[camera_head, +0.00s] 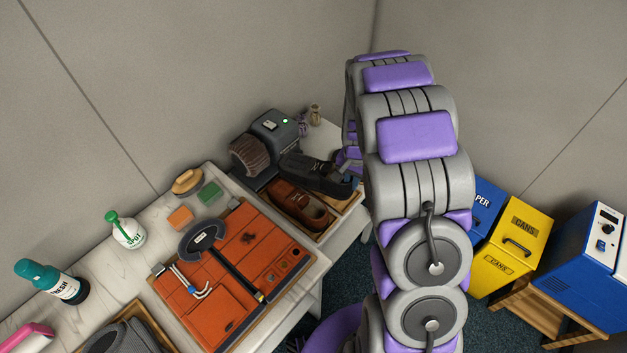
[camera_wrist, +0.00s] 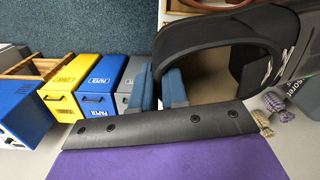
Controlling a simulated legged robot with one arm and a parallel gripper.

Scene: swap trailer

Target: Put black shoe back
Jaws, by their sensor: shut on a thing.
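The black shoe (camera_head: 316,173) is in the head view, above the brown shoe and its wooden tray. Its toe points left, towards the grey brush machine. My gripper (camera_head: 350,182) is at the shoe's right end, partly hidden by my arm. In the wrist view my gripper (camera_wrist: 160,78) has its blue fingers closed on the rim of the black shoe (camera_wrist: 205,38), whose opening faces the camera. The brown shoe (camera_head: 298,204) lies in the wooden tray (camera_head: 347,207). I cannot tell whether the black shoe touches anything below it.
The brush machine (camera_head: 272,136) stands behind the shoes. An orange tool mat (camera_head: 232,262) covers the bench to the left, with a spray bottle (camera_head: 127,232) beyond it. Yellow (camera_head: 512,245) and blue (camera_head: 487,205) bins stand to the right of my arm.

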